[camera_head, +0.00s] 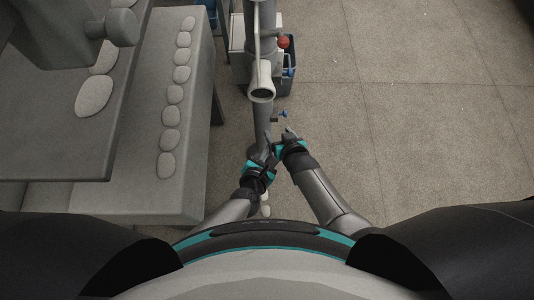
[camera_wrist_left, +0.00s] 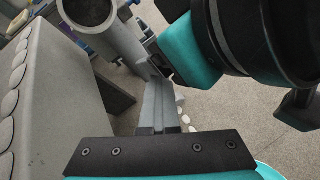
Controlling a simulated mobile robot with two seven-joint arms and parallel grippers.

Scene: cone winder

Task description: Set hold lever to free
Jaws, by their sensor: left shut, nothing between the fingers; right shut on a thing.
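The grey post of the winder (camera_head: 262,118) stands at the centre in the head view, with a round open tube end (camera_head: 260,92) on it. A small blue-knobbed part (camera_head: 283,114) sticks out to its right; I cannot tell whether this is the hold lever. My left gripper (camera_head: 262,157) is shut and empty, low beside the post; its closed fingers also show in the left wrist view (camera_wrist_left: 158,108). My right gripper (camera_head: 289,135) is shut on a small part beside the post, which its fingers mostly hide.
A grey bench (camera_head: 188,190) with a row of pale oval pieces (camera_head: 170,115) runs along the left. A red knob (camera_head: 283,42) and a blue bin (camera_head: 289,72) are farther back. The floor (camera_head: 430,130) on the right is clear.

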